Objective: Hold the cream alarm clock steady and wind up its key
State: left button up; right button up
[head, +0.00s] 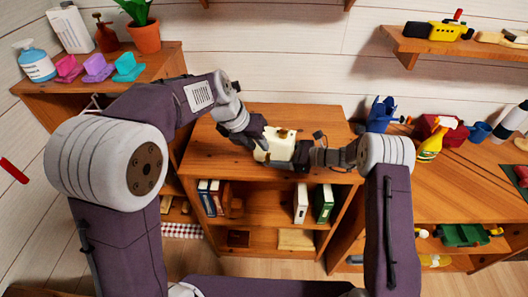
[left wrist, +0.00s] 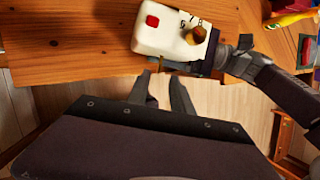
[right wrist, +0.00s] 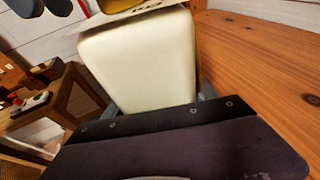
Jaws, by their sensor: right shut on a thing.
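The cream alarm clock (head: 274,149) is at the front of the middle shelf unit's top. In the left wrist view the clock (left wrist: 165,30) shows a red square, dark marks and a round brown-gold knob, apparently the key (left wrist: 196,35). My right gripper (head: 302,155) is shut on the clock from the right. In the right wrist view the clock's plain cream side (right wrist: 140,65) fills the space before the jaws, hiding the fingertips.
The wooden shelf top (head: 215,150) is otherwise clear, with books (head: 300,203) on the shelf below. A plant pot (head: 145,37) and bottles stand on the left cabinet. A blue watering can (head: 381,114) and a yellow spray bottle (head: 432,140) stand on the right.

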aim_at(266, 156)
pick_arm(q)
jog(key=shift+v, duration=1.95)
jog(key=n, duration=3.5)
jog(key=shift+s+f+n, duration=0.15)
jog(key=shift+s+n, duration=0.1)
jog(key=shift+n, duration=0.15)
jog(key=x, duration=1.2)
grip_shut()
